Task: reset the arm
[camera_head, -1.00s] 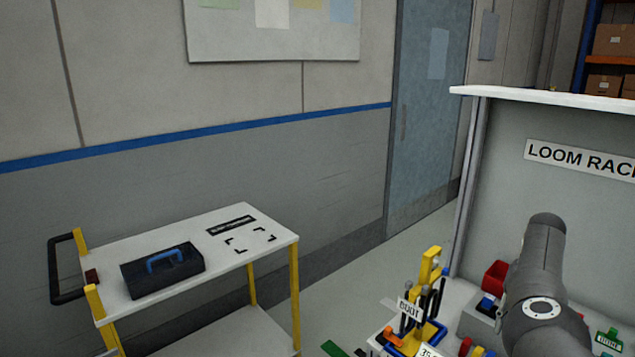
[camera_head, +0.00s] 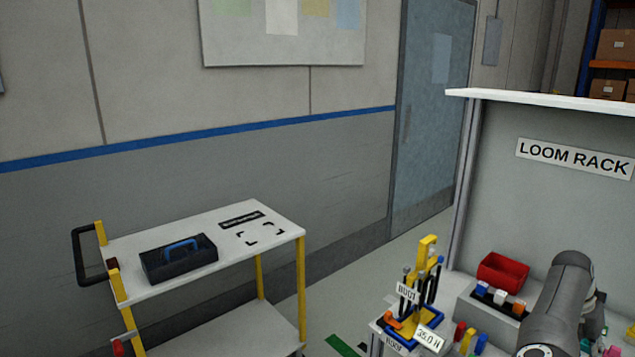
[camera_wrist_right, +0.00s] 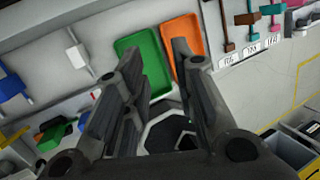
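One of my grey arms (camera_head: 560,305) rises at the lower right of the head view, in front of the loom rack; its gripper is out of that view. In the right wrist view my right gripper (camera_wrist_right: 160,75) has its two dark fingers apart, with a gap between them and nothing held. Beyond the fingers are a green tray (camera_wrist_right: 146,58) and an orange tray (camera_wrist_right: 182,45) on a pale surface. My left gripper is not in view.
A cart (camera_head: 285,226) with a dark toolbox (camera_head: 178,260) stands at left. A yellow tool stand (camera_head: 426,270), a red bin (camera_head: 503,270) and small coloured parts crowd the bench at lower right. Hanging tools (camera_wrist_right: 225,25) line the right wrist view's top. Floor shows between cart and bench.

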